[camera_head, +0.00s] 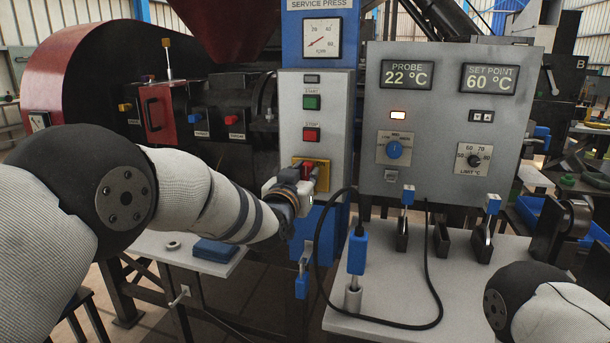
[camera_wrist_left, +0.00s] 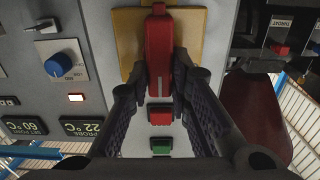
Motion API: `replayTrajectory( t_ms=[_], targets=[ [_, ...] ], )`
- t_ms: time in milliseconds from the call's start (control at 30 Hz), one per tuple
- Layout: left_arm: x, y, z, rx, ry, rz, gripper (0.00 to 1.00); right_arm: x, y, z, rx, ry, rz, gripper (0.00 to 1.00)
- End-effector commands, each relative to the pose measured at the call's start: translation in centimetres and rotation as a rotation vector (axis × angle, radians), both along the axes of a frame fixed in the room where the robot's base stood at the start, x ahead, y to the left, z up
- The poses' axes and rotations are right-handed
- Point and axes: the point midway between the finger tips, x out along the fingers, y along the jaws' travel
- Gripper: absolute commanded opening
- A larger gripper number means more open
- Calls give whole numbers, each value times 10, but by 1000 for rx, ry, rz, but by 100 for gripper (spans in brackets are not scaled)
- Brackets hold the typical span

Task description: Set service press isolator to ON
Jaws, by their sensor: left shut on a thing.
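The service press isolator is a red handle on a yellow plate (camera_head: 297,163), low on the grey front of the press column. In the left wrist view the red handle (camera_wrist_left: 158,50) stands lengthwise on the yellow plate (camera_wrist_left: 127,22). My left gripper (camera_head: 310,184) is at the isolator. In the left wrist view its dark fingers (camera_wrist_left: 163,80) lie on either side of the handle, shut on it. In the head view the gripper hides part of the handle. My right gripper is out of view; only part of my right arm shows at lower right.
Above the isolator are a red stop button (camera_head: 311,134) and a green start button (camera_head: 311,102). A grey control box (camera_head: 450,130) stands to the right. A black cable (camera_head: 437,290) loops over the light bench (camera_head: 390,318), near a blue-handled probe (camera_head: 357,252).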

Motion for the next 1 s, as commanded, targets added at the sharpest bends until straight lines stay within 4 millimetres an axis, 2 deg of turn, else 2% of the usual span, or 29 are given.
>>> replayTrajectory(
  t_ms=[267,300,367,400,667,767,867,1000],
  targets=[
    [0,0,0,6,-2,-1,0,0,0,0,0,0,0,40],
    [0,0,0,6,-2,-2,23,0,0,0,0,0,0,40],
    [0,0,0,5,-2,-2,36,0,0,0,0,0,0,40],
    [0,0,0,5,-2,-1,38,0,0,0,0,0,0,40],
    [-1,0,0,3,0,-1,38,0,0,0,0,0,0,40],
    [-7,2,0,4,0,-1,38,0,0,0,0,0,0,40],
    [-23,7,1,4,1,-1,38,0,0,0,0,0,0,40],
    [-56,19,0,3,1,-1,38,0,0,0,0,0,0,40]
  ],
)
